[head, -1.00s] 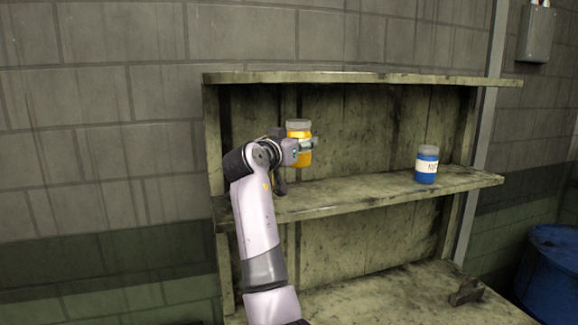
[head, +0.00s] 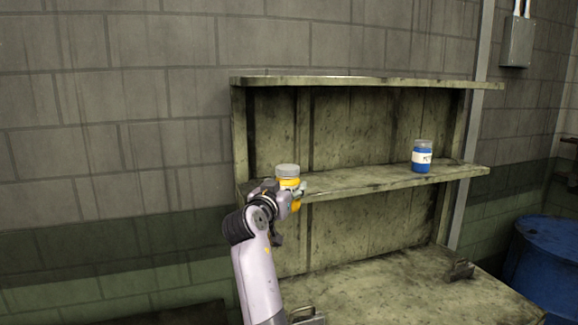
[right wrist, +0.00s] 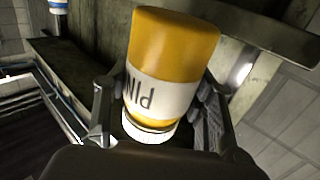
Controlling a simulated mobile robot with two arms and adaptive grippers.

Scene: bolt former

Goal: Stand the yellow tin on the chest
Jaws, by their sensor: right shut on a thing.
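The yellow tin (head: 288,181) has a grey lid and is upright in the head view, in front of the left end of the middle shelf. My right gripper (head: 297,190) is shut on it. In the right wrist view the yellow tin (right wrist: 175,45) shows a white label with upside-down dark letters, between the two fingers of the right gripper (right wrist: 160,108). I cannot make out a chest in either view. My left gripper is not in view.
A worn shelf unit (head: 375,82) stands against the block wall. A blue tin (head: 422,158) stands on the right of its middle shelf (head: 365,183). The bench top (head: 400,290) below is mostly clear, with a small metal block (head: 460,270). A blue drum (head: 545,262) stands at right.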

